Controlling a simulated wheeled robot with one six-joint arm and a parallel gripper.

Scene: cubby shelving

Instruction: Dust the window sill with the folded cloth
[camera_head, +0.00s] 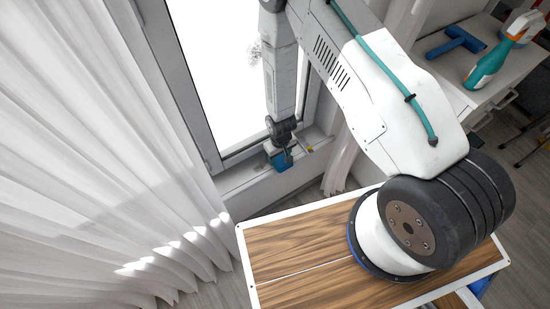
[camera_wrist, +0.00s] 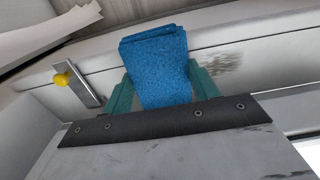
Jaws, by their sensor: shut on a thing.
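The folded blue cloth (camera_wrist: 157,65) is held between the two green fingers of my gripper (camera_wrist: 160,85) in the wrist view. In the head view the cloth (camera_head: 281,161) shows small at the window sill (camera_head: 240,178), with my gripper (camera_head: 284,150) above it. The sill (camera_wrist: 270,52) runs across the wrist view behind the cloth, and a dark dusty smudge (camera_wrist: 222,63) lies on it just right of the cloth. I cannot tell whether the cloth touches the sill. Part of the sill is hidden behind my gripper and the cloth.
A metal piece with a yellow knob (camera_wrist: 62,79) sits on the sill left of the cloth. White curtains (camera_head: 100,150) hang at the left.

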